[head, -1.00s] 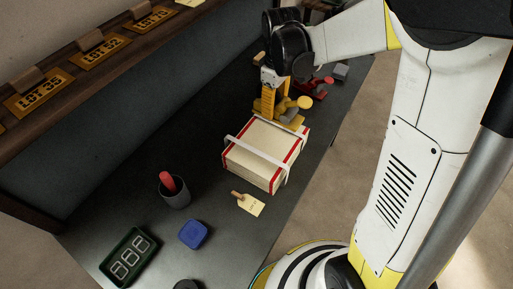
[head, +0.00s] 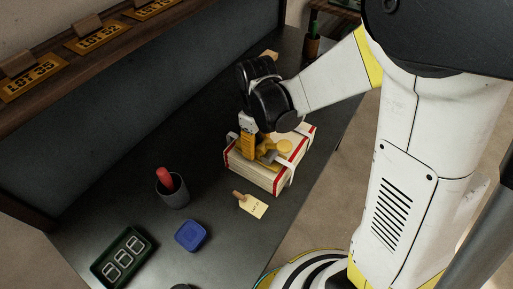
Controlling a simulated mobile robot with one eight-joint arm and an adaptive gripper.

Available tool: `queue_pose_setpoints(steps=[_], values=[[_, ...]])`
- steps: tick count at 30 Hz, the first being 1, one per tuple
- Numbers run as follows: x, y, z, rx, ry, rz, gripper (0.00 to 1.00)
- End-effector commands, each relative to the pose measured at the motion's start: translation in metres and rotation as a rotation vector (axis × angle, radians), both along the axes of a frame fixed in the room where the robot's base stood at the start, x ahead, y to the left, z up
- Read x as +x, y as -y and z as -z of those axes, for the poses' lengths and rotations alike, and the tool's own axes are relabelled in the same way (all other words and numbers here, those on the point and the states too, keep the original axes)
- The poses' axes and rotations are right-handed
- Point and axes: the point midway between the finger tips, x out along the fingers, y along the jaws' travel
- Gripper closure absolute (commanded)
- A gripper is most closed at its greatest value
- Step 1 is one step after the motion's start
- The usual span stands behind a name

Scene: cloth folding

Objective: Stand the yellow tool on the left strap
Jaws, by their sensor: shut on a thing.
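A cream bundle with red edge bands (head: 262,178) lies on the dark bench, with pale straps (head: 291,174) on it. My gripper (head: 252,150) is above the bundle's left part, pointing down, shut on the yellow tool (head: 284,146). The tool's rounded yellow end sticks out to the right of the fingers, over the bundle's top. The arm and tool hide much of the bundle's top and the left strap. I cannot tell whether the tool touches the bundle.
A tan tag (head: 251,205) lies in front of the bundle. A dark cup with a red item (head: 172,190), a blue box (head: 191,235) and a green tray (head: 122,257) stand to the left. A shelf with lot labels (head: 98,36) runs along the back.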

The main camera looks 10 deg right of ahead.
Motion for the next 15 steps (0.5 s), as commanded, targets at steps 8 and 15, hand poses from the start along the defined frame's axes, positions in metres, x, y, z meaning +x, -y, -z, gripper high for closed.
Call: queue_pose_setpoints(steps=[8,15], values=[[0.0002,0.0001,0.0013,0.0,0.0,0.0,0.94],[0.0002,0.0001,0.0038,0.0,0.0,0.0,0.32]])
